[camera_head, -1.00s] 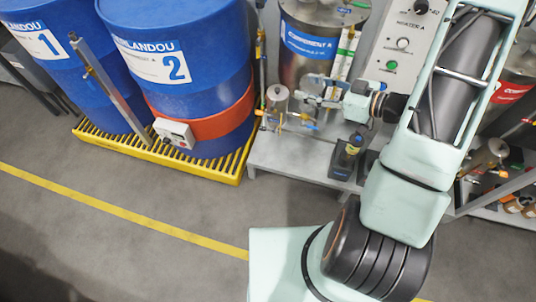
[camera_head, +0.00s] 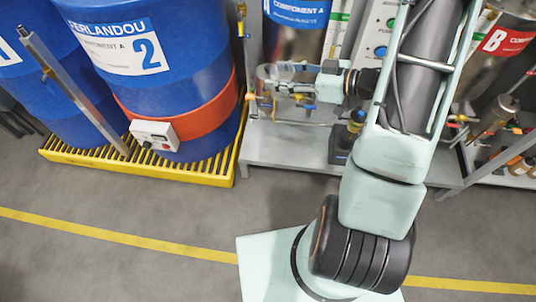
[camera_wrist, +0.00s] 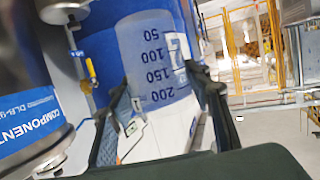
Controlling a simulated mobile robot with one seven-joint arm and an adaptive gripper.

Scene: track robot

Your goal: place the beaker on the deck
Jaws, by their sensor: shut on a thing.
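The beaker (camera_wrist: 155,55) is clear, with printed volume marks. In the wrist view it sits between the two fingers of my gripper (camera_wrist: 165,105), which is shut on it. In the head view the faint beaker (camera_head: 267,77) is at the left end of my gripper (camera_head: 293,77). It is in the air at the left end of the grey metal stand. A yellow grated deck (camera_head: 215,173) lies under the blue drums, to the lower left of the beaker. The grey stand (camera_head: 290,147) has a flat front top. I cannot tell which surface the task calls the deck.
Blue drum 2 (camera_head: 190,55) with an orange band (camera_head: 205,112) and a white control box (camera_head: 155,134) stands left. A slanted metal bar (camera_head: 75,95) crosses in front. Valves and pipes (camera_head: 290,105) are below my gripper. A bottle-like device (camera_head: 345,138) stands on the grey stand.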

